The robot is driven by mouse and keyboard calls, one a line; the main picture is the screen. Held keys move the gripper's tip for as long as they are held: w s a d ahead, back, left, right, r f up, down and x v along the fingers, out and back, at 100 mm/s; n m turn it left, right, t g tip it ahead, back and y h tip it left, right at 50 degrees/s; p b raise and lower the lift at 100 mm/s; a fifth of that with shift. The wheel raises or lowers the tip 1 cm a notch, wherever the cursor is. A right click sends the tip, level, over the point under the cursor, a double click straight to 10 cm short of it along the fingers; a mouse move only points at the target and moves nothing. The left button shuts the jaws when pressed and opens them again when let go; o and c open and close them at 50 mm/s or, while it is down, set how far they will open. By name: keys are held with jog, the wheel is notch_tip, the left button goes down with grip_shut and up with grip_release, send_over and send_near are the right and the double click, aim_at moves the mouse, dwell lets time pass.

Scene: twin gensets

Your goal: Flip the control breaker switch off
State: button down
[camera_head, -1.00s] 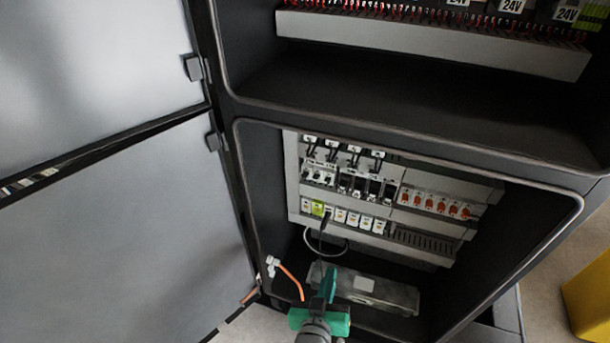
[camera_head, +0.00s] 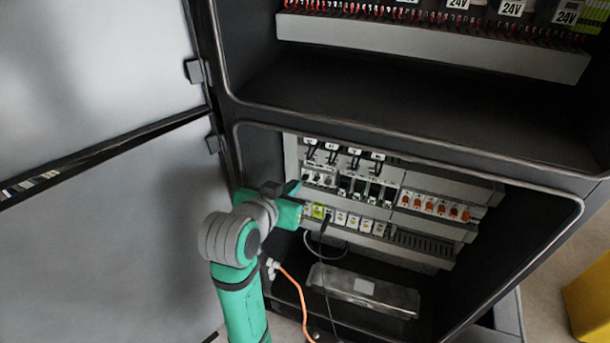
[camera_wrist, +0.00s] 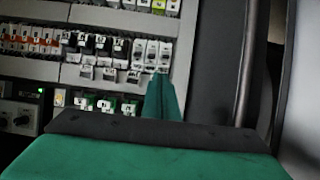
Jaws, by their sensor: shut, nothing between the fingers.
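The breaker panel sits inside the lower cabinet bay. Its middle row holds a white breaker group (camera_head: 319,177) at the left, black breakers (camera_head: 367,188), and orange-handled switches (camera_head: 434,204) at the right. I cannot read which one is the control breaker. My gripper (camera_head: 296,188) is shut and empty, at the left edge of the panel beside the white group. In the wrist view the row appears reversed, and my closed fingertips (camera_wrist: 162,80) point at the edge of the white breakers (camera_wrist: 152,53). I cannot tell whether they touch.
The open grey door (camera_head: 100,230) stands left of the bay, close to my arm. A lower row of small modules (camera_head: 348,218) includes a yellow-green one. A grey box (camera_head: 365,290) and an orange cable (camera_head: 295,290) lie below. The bay's dark frame (camera_head: 400,145) surrounds the opening.

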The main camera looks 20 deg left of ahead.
jog(key=shift+a+r, duration=0.1)
jog(key=shift+r, duration=0.1)
jog(key=x, duration=1)
dwell(0.5)
